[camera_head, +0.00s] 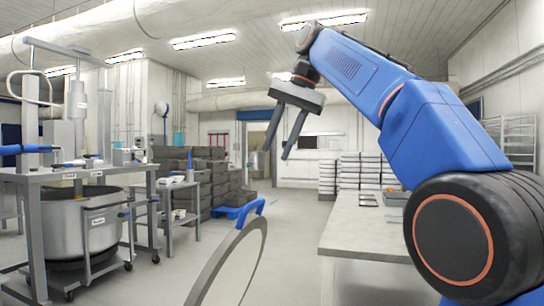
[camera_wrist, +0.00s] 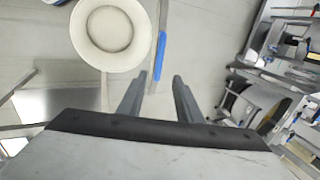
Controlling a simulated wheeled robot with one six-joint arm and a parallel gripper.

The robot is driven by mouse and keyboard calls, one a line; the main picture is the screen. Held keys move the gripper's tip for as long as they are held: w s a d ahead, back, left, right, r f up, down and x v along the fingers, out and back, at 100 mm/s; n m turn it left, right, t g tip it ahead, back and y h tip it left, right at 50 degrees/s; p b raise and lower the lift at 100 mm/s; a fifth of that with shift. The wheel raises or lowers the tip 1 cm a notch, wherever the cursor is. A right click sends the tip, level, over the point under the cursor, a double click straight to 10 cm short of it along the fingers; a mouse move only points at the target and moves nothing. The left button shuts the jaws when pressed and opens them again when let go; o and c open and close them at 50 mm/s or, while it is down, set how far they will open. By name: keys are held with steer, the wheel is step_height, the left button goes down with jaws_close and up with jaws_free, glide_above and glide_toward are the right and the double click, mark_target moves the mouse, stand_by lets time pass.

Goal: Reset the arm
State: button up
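My arm rises from the right side of the head view, bends over, and carries my gripper (camera_head: 286,133) high above the floor. Its two fingers point downward and stand apart, with nothing between them. The wrist view also shows my gripper (camera_wrist: 158,84) open and empty, with floor beyond the fingertips. A pale round disc-like thing (camera_wrist: 104,32) with a raised rim lies beyond the fingers at the upper left of the wrist view. My gripper touches nothing.
A light worktable (camera_head: 370,236) stands at the right, with stacked trays (camera_head: 358,172) behind it. A steel vat (camera_head: 75,225) and metal bench stand at the left. Dark crates (camera_head: 195,180) are stacked at the back. The mid-floor (camera_head: 290,215) is largely clear.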

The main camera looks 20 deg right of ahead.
steer(key=shift+s+r, duration=0.1)
steer(key=shift+r, duration=0.1)
stand_by(0.4)
steer(key=s+d+f+n+h, duration=0.1)
steer(key=s+f, duration=0.7)
steer(key=f, duration=0.9)
steer(key=s+d+f+n+t+h, duration=0.1)
steer(key=s+d+f+n, duration=0.2)
steer(key=s+f, duration=0.6)
steer(key=s+d+f+n+t+h, duration=0.1)
steer(key=s+d+f, duration=0.4)
steer(key=f, duration=1.9)
steer(key=s+n, duration=0.1)
steer(key=s, duration=0.2)
steer(key=shift+s+f+n+h, duration=0.15)
steer(key=shift+f+n+h, duration=0.25)
